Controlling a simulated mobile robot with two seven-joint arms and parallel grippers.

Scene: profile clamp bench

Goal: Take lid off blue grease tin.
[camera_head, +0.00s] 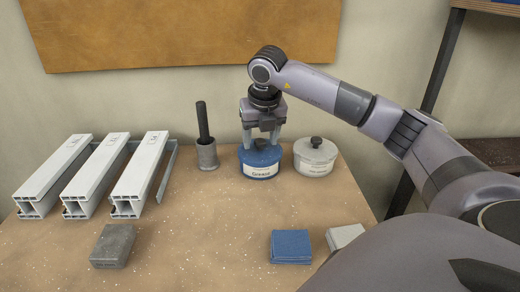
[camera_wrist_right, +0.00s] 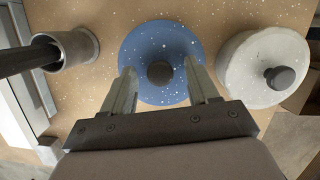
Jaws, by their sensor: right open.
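The blue grease tin (camera_head: 259,171) stands upright on the bench near the back, with a white label on its front. Its blue lid (camera_head: 246,156) is on the tin and has a dark round knob, which shows clearly in the right wrist view (camera_wrist_right: 160,73). My right gripper (camera_head: 262,139) points down over the lid. Its two fingers are open, one on each side of the knob, with gaps between them and it. Whether the fingertips touch the lid cannot be told. My left gripper is not in view.
A white tin (camera_head: 315,160) with a dark knob stands close to the right. A grey cup (camera_head: 207,156) holding a dark rod stands to the left. White profiles (camera_head: 95,175), a grey block (camera_head: 113,246) and blue pads (camera_head: 291,246) lie on the bench (camera_head: 215,220). The middle front is clear.

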